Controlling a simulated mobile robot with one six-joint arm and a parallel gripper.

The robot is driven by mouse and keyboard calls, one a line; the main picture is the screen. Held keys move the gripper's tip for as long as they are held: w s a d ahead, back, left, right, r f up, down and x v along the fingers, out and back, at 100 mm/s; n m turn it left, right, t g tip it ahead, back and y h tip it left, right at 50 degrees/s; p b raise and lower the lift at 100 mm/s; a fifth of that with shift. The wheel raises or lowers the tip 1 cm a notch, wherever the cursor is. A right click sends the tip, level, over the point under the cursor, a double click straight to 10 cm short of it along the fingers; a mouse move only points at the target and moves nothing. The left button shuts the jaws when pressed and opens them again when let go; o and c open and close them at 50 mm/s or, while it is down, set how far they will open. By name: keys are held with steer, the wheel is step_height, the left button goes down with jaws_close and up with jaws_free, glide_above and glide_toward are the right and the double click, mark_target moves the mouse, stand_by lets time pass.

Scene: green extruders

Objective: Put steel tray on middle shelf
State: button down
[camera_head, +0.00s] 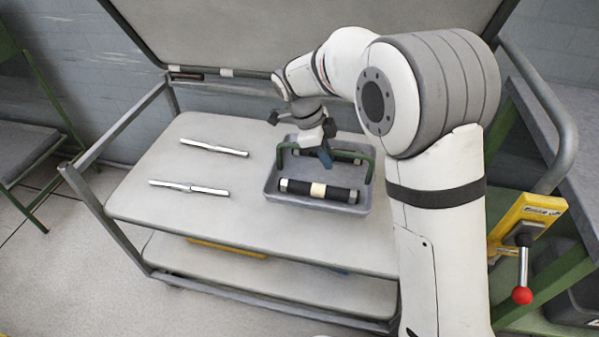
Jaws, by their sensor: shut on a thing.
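The steel tray (350,210) is a grey shallow rectangular tray with a green carrying handle and dark rollers with pale bands inside. My gripper (325,157) comes down over the tray's middle and is shut on the handle; the fingers partly hide the handle bar. The tray is level over the right part of the pale middle shelf (200,215) of a cart. I cannot tell whether its bottom touches the shelf.
Two silver rods, one at the back (214,147) and one nearer (189,188), lie on the shelf's left part. The upper shelf (300,22) overhangs behind. A lower shelf (270,283) is below. Green-grey frame posts (88,195) bound the cart. A yellow bracket with a red-knobbed lever (522,295) stands right.

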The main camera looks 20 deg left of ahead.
mark_target(322, 176)
step_height(322, 176, down, 9)
steer(key=shift+r+b, duration=0.1)
steer(key=shift+b, duration=0.95)
steer(key=c, duration=1.5)
jaws_free()
steer(key=shift+f, duration=0.2)
steer(key=shift+r, duration=0.1)
steer(key=p+v, duration=0.3)
steer(key=v, duration=0.9)
steer(key=shift+s+r, duration=0.1)
